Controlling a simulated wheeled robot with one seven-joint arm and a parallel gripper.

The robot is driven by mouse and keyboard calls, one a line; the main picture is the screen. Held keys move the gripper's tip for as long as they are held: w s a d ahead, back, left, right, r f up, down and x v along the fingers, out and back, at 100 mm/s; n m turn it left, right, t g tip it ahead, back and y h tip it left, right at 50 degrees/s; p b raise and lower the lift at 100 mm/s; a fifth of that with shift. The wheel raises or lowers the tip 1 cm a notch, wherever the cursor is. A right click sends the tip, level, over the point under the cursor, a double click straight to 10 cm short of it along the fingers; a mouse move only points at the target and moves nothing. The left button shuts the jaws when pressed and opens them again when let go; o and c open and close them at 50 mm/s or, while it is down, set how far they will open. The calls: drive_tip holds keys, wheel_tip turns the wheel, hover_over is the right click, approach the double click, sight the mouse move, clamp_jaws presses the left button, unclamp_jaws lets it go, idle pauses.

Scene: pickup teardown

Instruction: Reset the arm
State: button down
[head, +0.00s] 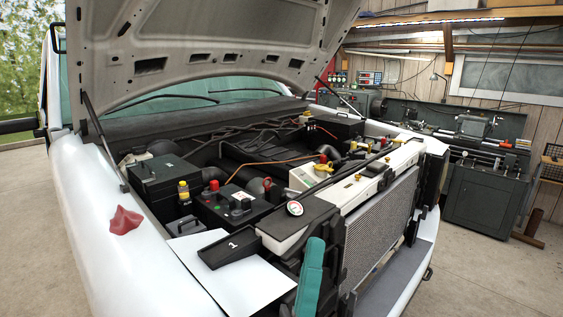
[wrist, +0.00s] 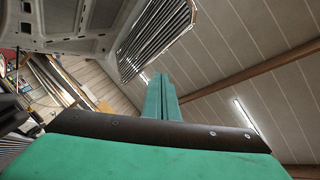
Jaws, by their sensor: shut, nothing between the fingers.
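My gripper (wrist: 162,80) shows in the wrist view as two teal fingers closed together, with nothing between them. It points up toward the ceiling, beside the raised hood. In the head view a teal part of my arm (head: 311,277) stands upright at the bottom, in front of the truck's front corner. The rest of the arm is out of that view.
The open hood (head: 215,45) hangs over the engine bay. A white sheet (head: 245,285) with a black tray (head: 228,249) marked 1, a battery (head: 232,205), a gauge (head: 294,208) and the radiator (head: 378,235) lie close by. A red cloth (head: 126,220) rests on the fender.

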drive_tip(key=s+a+f+n+g+y, duration=0.1)
drive_tip(key=s+f+n+g+y, duration=0.4)
drive_tip(key=f+n, duration=0.7)
drive_tip(key=s+f+n+y, duration=0.3)
drive_tip(key=f+n+y, duration=0.5)
drive_tip(key=f, duration=0.8)
drive_tip(key=s+a+f+n+g+h, duration=0.1)
drive_tip(key=s+a+f+n+g, duration=0.1)
drive_tip(key=s+f, duration=0.6)
drive_tip(key=s+a+f+n+g+h, duration=0.1)
drive_tip(key=s+a+f+n+g, duration=0.1)
drive_tip(key=s+f+n+g, duration=0.3)
drive_tip(key=s+f, duration=0.3)
drive_tip(key=s, duration=0.4)
drive_tip(key=shift+s+f+n, duration=0.15)
drive_tip(key=shift+f+n, duration=0.15)
drive_tip(key=shift+f, duration=0.05)
